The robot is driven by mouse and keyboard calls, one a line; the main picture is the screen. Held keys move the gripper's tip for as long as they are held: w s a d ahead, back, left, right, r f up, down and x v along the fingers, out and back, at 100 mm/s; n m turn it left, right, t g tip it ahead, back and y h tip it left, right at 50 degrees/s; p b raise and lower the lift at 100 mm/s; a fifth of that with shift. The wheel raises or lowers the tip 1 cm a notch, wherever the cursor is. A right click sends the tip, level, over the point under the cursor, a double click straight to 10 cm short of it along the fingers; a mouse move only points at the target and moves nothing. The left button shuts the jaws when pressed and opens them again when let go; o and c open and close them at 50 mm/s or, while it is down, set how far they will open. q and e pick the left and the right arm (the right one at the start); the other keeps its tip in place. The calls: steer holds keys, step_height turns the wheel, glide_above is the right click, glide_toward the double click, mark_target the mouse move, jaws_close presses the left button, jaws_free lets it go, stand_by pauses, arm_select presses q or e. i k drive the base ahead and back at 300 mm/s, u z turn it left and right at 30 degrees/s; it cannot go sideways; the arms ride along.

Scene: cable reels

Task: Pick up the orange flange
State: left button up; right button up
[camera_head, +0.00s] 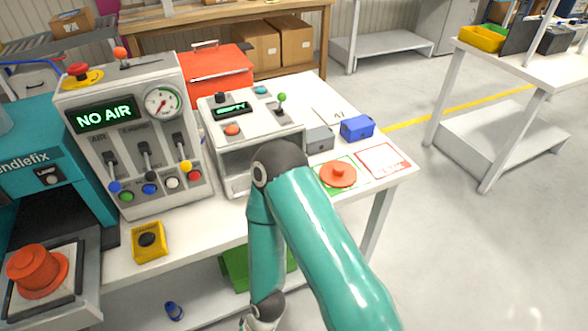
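An orange flange (338,174), a round disc with a raised hub, lies flat on a green-marked square near the right end of the white table (240,225). A second orange flanged piece (38,269) with a taller hub sits on a dark plate in the teal machine at the left. My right arm comes in from the bottom right and bends at its elbow just left of the green square. Its forearm runs down in front of the table to the bottom edge, where its gripper is out of frame. My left arm and gripper are not seen.
A grey panel (133,135) reading "NO AIR" and a smaller console (248,140) stand on the table. A blue box (357,127), a grey block (319,138) and a red-bordered card (383,160) are near the flange. A yellow button box (149,242) is at the front edge.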

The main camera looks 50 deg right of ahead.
mark_target(336, 174)
steer(key=z, duration=0.95)
steer(key=i, duration=0.15)
steer(key=u, duration=2.45)
steer(key=k, duration=0.95)
steer(key=z, duration=1.75)
steer(key=k, duration=0.25)
steer(key=z, duration=0.15)
steer(key=i, duration=0.5)
steer(key=u, duration=0.1)
steer(key=k, duration=0.55)
